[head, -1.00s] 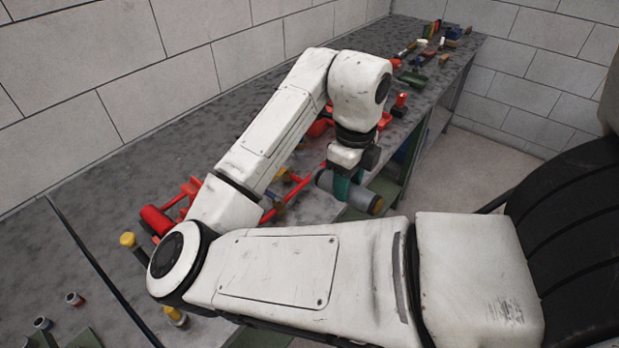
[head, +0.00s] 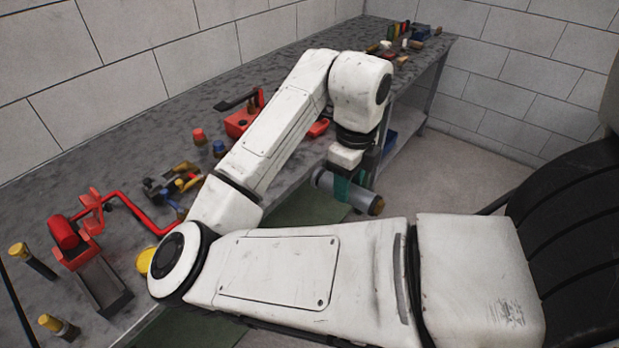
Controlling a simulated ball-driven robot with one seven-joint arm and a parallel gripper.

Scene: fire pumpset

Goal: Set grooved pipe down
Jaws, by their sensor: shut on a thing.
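My gripper (head: 349,186) is shut on a grey pipe (head: 327,180) in the head view. Its teal fingers close around the pipe's middle. The pipe lies roughly level, with a brownish end (head: 376,205) at the lower right. It is held in the air beyond the bench's front edge, over the floor side. My arm hides part of the bench behind it.
The long grey bench (head: 140,135) runs along the block wall. A red vise-like tool (head: 75,240), a bent red pipe (head: 140,212), brass fittings (head: 186,178) and a red box (head: 238,122) lie on it. Bare bench top shows at the back left. Open floor (head: 440,165) lies to the right.

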